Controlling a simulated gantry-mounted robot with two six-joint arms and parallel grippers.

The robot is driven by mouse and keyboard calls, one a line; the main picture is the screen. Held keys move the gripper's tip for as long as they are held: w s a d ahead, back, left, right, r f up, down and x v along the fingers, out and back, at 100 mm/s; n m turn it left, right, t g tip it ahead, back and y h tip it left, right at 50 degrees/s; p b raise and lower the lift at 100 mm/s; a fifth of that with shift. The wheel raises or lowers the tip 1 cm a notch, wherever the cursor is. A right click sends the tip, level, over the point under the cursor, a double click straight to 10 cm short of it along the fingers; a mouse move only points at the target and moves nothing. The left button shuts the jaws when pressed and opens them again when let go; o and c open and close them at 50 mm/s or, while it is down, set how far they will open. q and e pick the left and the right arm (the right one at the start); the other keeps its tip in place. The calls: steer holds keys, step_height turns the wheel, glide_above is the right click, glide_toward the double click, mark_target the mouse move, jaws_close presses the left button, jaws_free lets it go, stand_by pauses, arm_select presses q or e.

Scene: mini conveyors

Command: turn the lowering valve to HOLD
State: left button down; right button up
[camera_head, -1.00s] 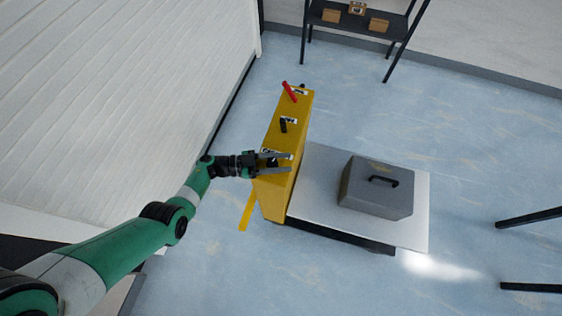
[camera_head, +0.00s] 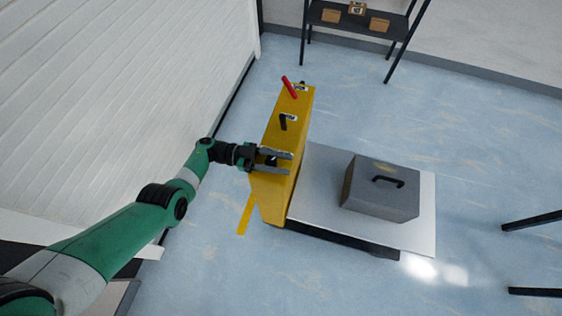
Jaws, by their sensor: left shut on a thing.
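A yellow valve housing (camera_head: 271,200) stands upright beside a low grey platform (camera_head: 321,215). Its narrow top carries a red lever (camera_head: 289,87) at the far end and a black lever (camera_head: 283,123) in the middle, each beside a small label. At the near end, my left gripper (camera_head: 283,163) lies across the top, shut on a dark valve handle (camera_head: 271,161) between its fingers. The fingers hide much of this handle and the label there. The label words are too small to read. My right gripper is not in view.
A grey case (camera_head: 379,201) with a black handle sits on the platform. A dark shelf (camera_head: 372,27) with small boxes stands at the back. A white slatted wall (camera_head: 110,90) is on the left. The floor right of the platform is mostly clear, with black legs at the edge.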

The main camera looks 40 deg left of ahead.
arm_select(q)
steer(key=shift+c, duration=2)
jaws_free()
steer(key=b+v, duration=0.1)
steer(key=v, duration=1)
steer(key=shift+a+b, duration=0.25)
steer(key=shift+b, duration=0.15)
steer(key=shift+s, duration=0.1)
